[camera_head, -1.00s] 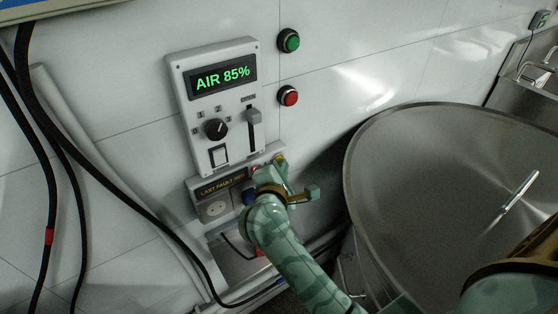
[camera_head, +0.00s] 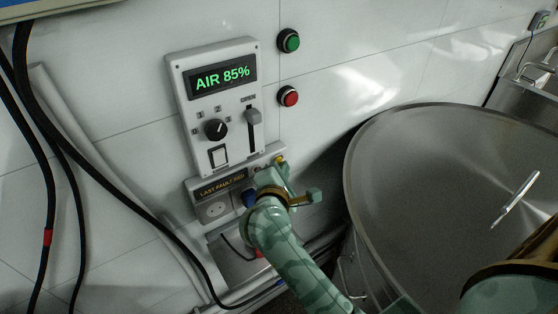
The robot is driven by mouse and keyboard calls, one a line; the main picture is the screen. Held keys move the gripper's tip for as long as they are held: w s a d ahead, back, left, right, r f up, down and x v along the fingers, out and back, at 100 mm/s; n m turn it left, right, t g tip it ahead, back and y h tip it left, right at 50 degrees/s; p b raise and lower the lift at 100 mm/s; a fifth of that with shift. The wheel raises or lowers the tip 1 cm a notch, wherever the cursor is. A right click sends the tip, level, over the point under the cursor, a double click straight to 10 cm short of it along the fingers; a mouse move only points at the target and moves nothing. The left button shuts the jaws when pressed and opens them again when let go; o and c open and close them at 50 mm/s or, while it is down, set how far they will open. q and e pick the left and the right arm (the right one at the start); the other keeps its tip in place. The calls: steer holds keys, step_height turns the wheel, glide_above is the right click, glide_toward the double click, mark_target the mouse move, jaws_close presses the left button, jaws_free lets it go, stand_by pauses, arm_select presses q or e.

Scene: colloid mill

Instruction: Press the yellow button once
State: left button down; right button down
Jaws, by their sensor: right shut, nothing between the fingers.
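The yellow button (camera_head: 281,160) shows as a small yellow patch at the upper right of the lower panel, just past my right gripper. My right gripper (camera_head: 271,175) is shut and empty in front of this panel's right part. It hides much of the panel there. I cannot tell whether its fingertips touch anything. A blue button (camera_head: 249,198) shows partly at the gripper's left side. The lower panel's small display (camera_head: 222,188) carries amber text that seems to read "LAST FAULT RED". My left gripper is not in view.
Above is a control box (camera_head: 180,110) with a green "AIR 85%" display, a knob, a slider and a rocker switch. A green button (camera_head: 288,41) and a red button (camera_head: 289,96) are on the wall. A large steel vessel (camera_head: 420,170) stands at right; black cables (camera_head: 80,215) hang at left.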

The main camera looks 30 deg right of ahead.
steer(key=shift+s, duration=0.4)
steer(key=shift+s+d, duration=0.2)
steer(key=shift+s, duration=2.3)
